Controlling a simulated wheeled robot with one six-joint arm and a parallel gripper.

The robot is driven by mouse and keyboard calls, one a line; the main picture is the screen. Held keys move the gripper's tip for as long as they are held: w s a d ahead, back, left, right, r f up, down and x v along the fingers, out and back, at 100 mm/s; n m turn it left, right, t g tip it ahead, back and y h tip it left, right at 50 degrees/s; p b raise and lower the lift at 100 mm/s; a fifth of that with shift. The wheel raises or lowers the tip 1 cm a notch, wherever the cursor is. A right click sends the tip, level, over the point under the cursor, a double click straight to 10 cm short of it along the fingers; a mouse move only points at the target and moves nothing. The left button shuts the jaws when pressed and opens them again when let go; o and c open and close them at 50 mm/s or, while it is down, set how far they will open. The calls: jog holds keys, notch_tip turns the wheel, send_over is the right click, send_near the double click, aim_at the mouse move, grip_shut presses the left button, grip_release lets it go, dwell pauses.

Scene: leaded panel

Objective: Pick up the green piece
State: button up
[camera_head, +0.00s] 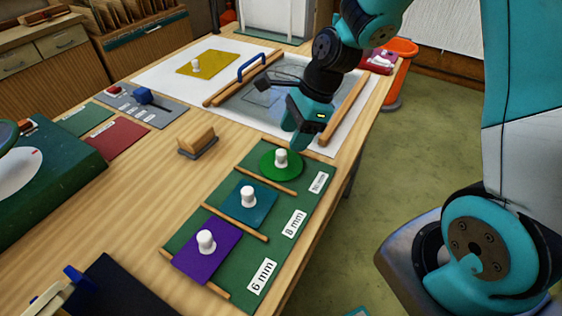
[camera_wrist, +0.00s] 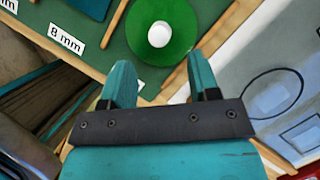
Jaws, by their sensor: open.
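The green piece (camera_head: 268,163) is a flat round green disc with a white knob (camera_head: 281,157). It lies in the far section of a green board (camera_head: 312,204), and in the wrist view the disc (camera_wrist: 178,14) shows at the top centre. My gripper (camera_head: 298,142) is open and empty, just beyond and above the disc in the head view. In the wrist view its two fingers (camera_wrist: 162,82) point toward the disc, with the knob ahead of them. The fingers look apart from the piece.
A teal square (camera_head: 262,213) and a purple piece (camera_head: 222,262), both knobbed, lie on the same board, split by wooden strips. A wooden block (camera_head: 197,140) stands to the left. A yellow piece (camera_head: 214,63) and a blue handle (camera_head: 259,61) are farther back.

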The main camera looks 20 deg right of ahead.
aim_at(281, 152)
jog(key=shift+a+p+x, duration=0.15)
jog(key=shift+p+x, duration=0.05)
jog(key=shift+x, duration=1.3)
jog(key=shift+a+p+x, duration=0.15)
jog(key=shift+a+x, duration=0.05)
jog(key=shift+x, duration=1.3)
jog(key=shift+r, duration=0.2)
jog(key=c, duration=0.9)
